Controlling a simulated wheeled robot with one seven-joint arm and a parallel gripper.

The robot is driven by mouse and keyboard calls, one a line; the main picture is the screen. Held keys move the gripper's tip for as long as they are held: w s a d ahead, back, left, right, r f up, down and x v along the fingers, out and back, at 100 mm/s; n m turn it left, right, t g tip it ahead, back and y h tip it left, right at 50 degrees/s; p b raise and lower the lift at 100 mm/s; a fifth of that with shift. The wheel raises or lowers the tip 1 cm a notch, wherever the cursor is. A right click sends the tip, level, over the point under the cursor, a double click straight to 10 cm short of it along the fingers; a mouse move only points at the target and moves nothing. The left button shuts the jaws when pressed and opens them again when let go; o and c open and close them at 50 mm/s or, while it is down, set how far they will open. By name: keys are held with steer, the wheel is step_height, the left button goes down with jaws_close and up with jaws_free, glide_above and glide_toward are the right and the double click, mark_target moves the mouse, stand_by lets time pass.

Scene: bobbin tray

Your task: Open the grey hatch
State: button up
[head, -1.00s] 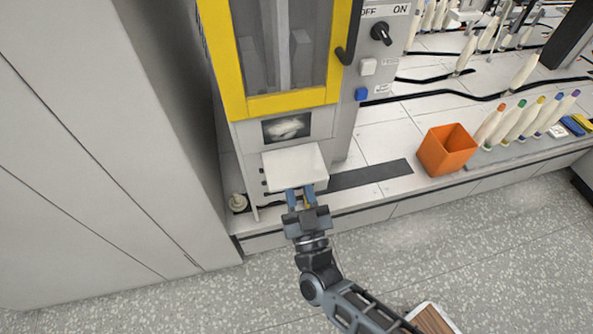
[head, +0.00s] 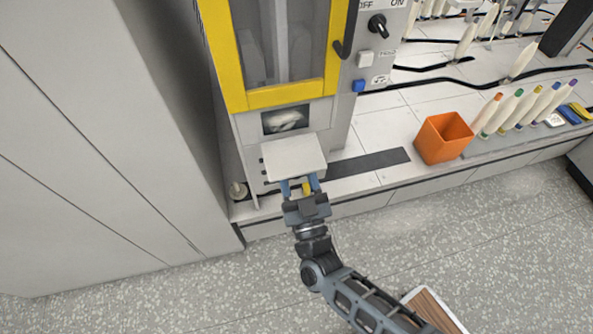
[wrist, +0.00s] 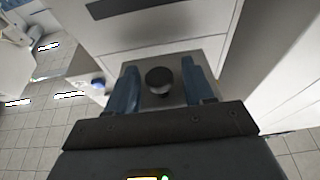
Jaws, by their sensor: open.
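The grey hatch (head: 294,157) is a pale flap on the front of the yellow-framed machine. It stands out from the machine, tipped down below a small opening (head: 286,120) with something white inside. In the wrist view, a grey plate (wrist: 178,88) carries a round dark knob (wrist: 158,80). My gripper (head: 300,186) is at the near edge of the hatch. Its blue fingers are open, one on each side of the knob, with a gap visible around it in the wrist view (wrist: 160,88). The underside of the hatch is hidden in the head view.
An orange box (head: 443,138) stands right of the machine on the white counter, beside several bobbins (head: 510,112). A tall pale cabinet (head: 90,150) closes off the left. The speckled floor (head: 180,300) in front is mostly clear.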

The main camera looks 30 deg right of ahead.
steer(key=v, duration=0.7)
steer(key=shift+s, duration=0.35)
steer(key=shift+f, duration=0.15)
